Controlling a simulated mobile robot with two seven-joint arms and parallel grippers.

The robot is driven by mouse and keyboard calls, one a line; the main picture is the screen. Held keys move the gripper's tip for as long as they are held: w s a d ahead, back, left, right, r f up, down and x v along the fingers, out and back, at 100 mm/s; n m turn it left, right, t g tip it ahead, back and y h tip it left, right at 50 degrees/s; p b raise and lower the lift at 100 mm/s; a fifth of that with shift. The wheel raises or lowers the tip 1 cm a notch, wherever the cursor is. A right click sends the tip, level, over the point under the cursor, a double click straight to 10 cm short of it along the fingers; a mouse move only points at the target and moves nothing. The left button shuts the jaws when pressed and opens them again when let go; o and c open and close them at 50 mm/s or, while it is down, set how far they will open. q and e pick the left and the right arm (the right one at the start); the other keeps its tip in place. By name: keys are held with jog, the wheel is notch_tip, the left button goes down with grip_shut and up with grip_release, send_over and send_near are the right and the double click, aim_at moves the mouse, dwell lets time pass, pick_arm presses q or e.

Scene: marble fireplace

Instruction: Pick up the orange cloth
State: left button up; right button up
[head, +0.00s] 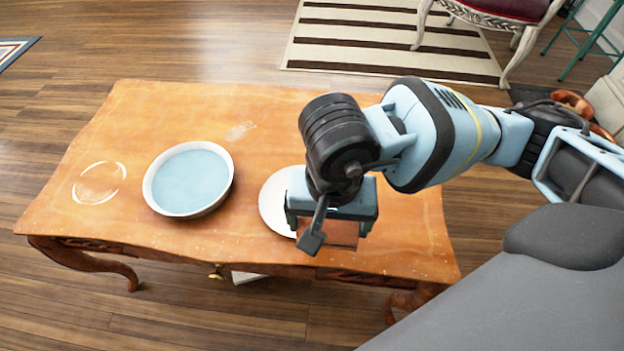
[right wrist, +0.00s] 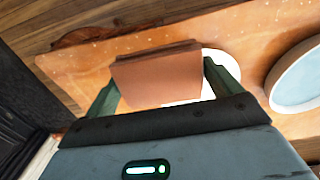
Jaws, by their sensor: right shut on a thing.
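The orange cloth (head: 343,232) is a flat, folded rectangle that shows below my right gripper (head: 328,222) in the head view, partly hidden by it. In the right wrist view the cloth (right wrist: 157,76) spans between the two green fingers of my right gripper (right wrist: 158,84), which is shut on it. The gripper is over the front right part of the wooden table (head: 405,225). Whether the cloth touches the table is hard to tell. My left gripper is not in view.
A white plate (head: 272,203) lies beside and partly behind my right gripper. A white-rimmed bowl (head: 190,178) with a light blue inside stands to its left. A pale ring mark (head: 99,183) is at the table's left end. A chair (head: 500,18) stands at the back right.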

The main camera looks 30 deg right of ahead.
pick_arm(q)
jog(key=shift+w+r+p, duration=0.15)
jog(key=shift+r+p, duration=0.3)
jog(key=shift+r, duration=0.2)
pick_arm(e)
jog(key=s, duration=0.6)
jog(key=shift+r, duration=0.25)
